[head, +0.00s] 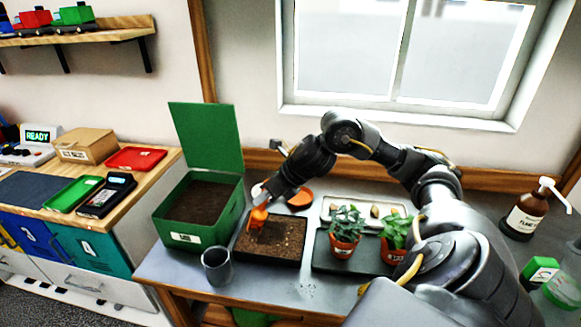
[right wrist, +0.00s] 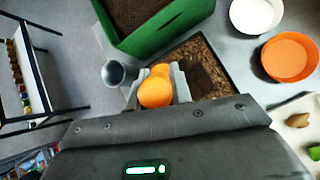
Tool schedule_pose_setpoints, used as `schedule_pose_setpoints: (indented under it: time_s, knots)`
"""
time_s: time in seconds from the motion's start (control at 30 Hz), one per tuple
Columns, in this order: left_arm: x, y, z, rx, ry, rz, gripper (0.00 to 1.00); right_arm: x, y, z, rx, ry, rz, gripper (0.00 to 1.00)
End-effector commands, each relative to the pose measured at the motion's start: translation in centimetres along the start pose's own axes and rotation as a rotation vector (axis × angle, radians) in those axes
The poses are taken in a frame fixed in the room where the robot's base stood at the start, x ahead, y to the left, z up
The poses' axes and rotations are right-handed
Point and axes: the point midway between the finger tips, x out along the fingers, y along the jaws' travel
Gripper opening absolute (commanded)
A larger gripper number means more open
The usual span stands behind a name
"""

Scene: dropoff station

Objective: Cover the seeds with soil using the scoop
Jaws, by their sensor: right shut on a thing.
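My right gripper (head: 262,196) is shut on an orange scoop (head: 257,217) and holds it over the left part of the black seed tray (head: 271,262). The scoop also shows between the fingers in the right wrist view (right wrist: 156,88). The tray holds brown soil, with a darker patch (right wrist: 207,80) in the right wrist view. Seeds cannot be made out in it. The green soil bin (head: 185,239) stands left of the tray with its lid up and dark soil (head: 198,202) inside. Whether the scoop holds soil cannot be told. My left gripper is out of view.
A grey cup (head: 216,266) stands in front of the bin. Two potted plants (head: 344,244) stand on a dark tray to the right. An orange dish (right wrist: 290,57) and a white dish (right wrist: 257,14) lie behind the seed tray. A pump bottle (head: 525,214) stands far right.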

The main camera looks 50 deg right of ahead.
Motion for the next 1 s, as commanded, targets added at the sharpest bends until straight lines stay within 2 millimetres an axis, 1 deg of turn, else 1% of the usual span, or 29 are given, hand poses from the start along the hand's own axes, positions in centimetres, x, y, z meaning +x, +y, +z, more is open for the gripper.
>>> schedule_pose_setpoints:
  time_s: [0.03,0.5,0.7,1.0]
  knots:
    - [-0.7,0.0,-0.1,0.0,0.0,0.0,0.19,-0.6,0.1,0.4,0.001,0.002,0.001,0.0]
    - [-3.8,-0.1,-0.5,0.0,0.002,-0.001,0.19,-4.0,0.4,2.6,0.009,0.0,-0.006,0.0]
    - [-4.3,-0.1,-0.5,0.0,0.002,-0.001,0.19,-4.5,0.4,2.9,0.011,0.0,-0.007,0.0]
    - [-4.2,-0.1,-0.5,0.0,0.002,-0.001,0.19,-4.5,0.4,2.9,0.01,0.0,-0.007,0.0]
